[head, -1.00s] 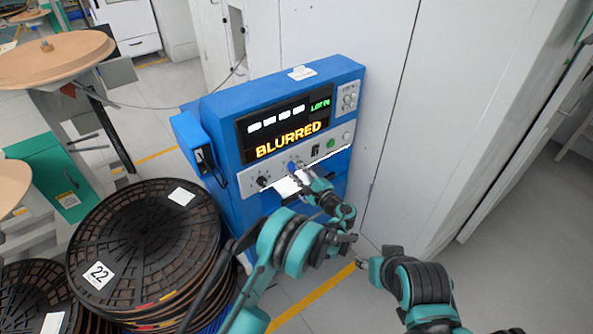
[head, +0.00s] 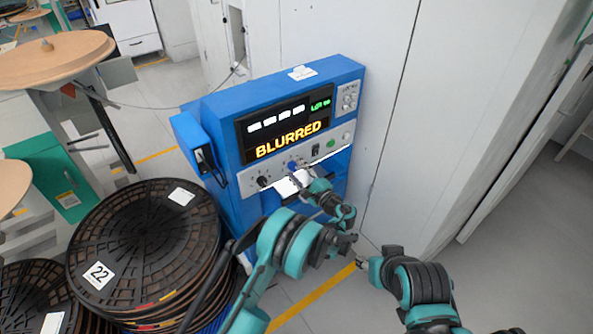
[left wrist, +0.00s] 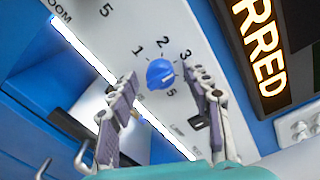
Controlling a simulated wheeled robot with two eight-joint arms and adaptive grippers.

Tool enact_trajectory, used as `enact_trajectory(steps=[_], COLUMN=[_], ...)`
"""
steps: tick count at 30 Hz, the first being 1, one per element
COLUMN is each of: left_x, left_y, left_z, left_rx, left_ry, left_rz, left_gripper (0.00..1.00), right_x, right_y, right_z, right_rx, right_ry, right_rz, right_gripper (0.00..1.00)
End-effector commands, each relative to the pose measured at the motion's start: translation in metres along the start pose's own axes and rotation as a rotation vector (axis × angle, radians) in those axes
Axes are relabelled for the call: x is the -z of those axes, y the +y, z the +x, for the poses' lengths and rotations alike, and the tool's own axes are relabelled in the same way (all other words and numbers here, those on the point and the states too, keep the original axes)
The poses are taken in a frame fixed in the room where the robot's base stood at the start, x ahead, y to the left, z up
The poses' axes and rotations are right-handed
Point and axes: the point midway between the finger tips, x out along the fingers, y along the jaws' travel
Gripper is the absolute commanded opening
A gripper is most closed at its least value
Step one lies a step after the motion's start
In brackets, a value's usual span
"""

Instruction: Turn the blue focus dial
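In the head view the dial (head: 292,166) is a small blue spot on the panel of the blue machine (head: 220,130). My left gripper (left wrist: 167,88) is open, with one finger on each side of the dial and visible gaps between. In the head view the left gripper (head: 303,180) is just in front of the panel. The machine's display (head: 289,139) reads BLURRED in orange. My right gripper (head: 360,262) is low, away from the machine; its fingers are too small to judge.
A black knob (head: 263,181) is left of the dial, and a switch and buttons are to the right. Stacked black reels (head: 140,240) stand at the left. A white cabinet wall (head: 390,100) is right of the machine. Open floor (head: 510,240) lies at the right.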

Motion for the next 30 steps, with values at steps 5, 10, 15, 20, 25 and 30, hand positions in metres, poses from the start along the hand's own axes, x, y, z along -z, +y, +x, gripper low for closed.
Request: enact_trajectory(steps=[5,10,15,20,25,30], left_x=[0.0,0.001,0.001,0.001,0.0,0.0], left_y=[0.0,-0.001,-0.001,0.0,0.0,0.0], left_z=[0.0,-0.011,-0.04,-0.064,-0.075,-0.075], left_rx=[0.0,0.002,0.002,0.001,0.0,0.0], left_ry=[0.0,0.003,0.003,0.002,0.0,0.0], left_rz=[0.0,0.001,0.001,0.0,0.0,0.0], left_gripper=[0.49,0.49,0.49,0.49,0.49,0.49], right_x=[0.0,0.0,0.0,0.0,0.0,0.0], right_y=[0.0,0.0,0.0,0.0,0.0,0.0], right_z=[0.0,0.0,0.0,0.0,0.0,0.0], right_rx=[0.0,0.0,0.0,0.0,0.0,0.0], right_ry=[0.0,0.0,0.0,0.0,0.0,0.0], right_rz=[0.0,0.0,0.0,0.0,0.0,0.0], right_gripper=[0.43,0.43,0.43,0.43,0.43,0.43])
